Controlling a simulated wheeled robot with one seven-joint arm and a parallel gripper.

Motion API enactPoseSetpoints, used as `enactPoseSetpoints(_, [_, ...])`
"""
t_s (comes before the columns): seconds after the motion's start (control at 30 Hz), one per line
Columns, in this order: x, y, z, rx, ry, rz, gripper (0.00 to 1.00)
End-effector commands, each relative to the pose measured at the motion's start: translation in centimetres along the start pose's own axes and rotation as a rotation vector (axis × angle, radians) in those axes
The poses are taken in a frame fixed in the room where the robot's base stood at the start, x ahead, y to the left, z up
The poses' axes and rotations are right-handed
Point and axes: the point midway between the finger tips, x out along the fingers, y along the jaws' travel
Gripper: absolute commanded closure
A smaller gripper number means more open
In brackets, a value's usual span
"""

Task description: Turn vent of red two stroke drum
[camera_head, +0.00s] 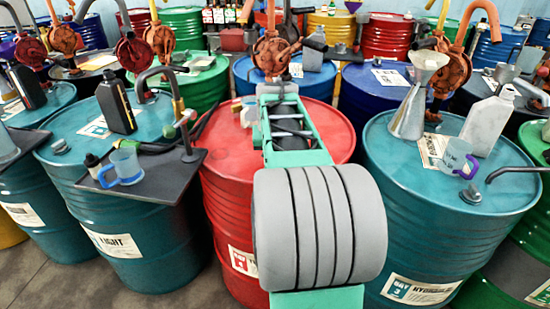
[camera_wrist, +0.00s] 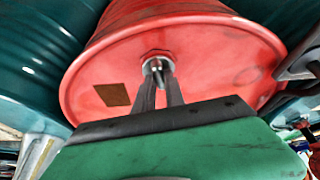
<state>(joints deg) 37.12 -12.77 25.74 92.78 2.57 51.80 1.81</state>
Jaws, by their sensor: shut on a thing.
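The red drum (camera_head: 235,165) stands upright in the front row, its top partly hidden behind my arm. In the wrist view the red drum's top (camera_wrist: 215,70) fills the middle. A dark label patch (camera_wrist: 112,95) lies on the drum top to the left of the vent. In the head view my arm hides the vent and the fingertips.
Teal drums stand close on the left (camera_head: 130,230) and right (camera_head: 400,235). The right one bears a metal funnel (camera_head: 412,110), a grey jug and a clear mug.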

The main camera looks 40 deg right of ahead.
Motion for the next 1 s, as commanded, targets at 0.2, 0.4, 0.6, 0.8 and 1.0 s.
enactPoseSetpoints(0.2, [-0.1, 0.0, -0.1, 0.001, 0.002, 0.0, 0.77])
enactPoseSetpoints(0.4, [0.0, 0.0, -0.1, 0.0, 0.001, 0.0, 0.64])
enactPoseSetpoints(0.6, [-0.1, 0.0, 0.0, 0.0, 0.001, 0.0, 0.64])
enactPoseSetpoints(0.8, [-2.6, 0.0, -0.1, 0.0, 0.005, -0.001, 0.64])
enactPoseSetpoints(1.0, [-6.6, 0.0, -0.1, -0.001, 0.005, -0.001, 0.64])
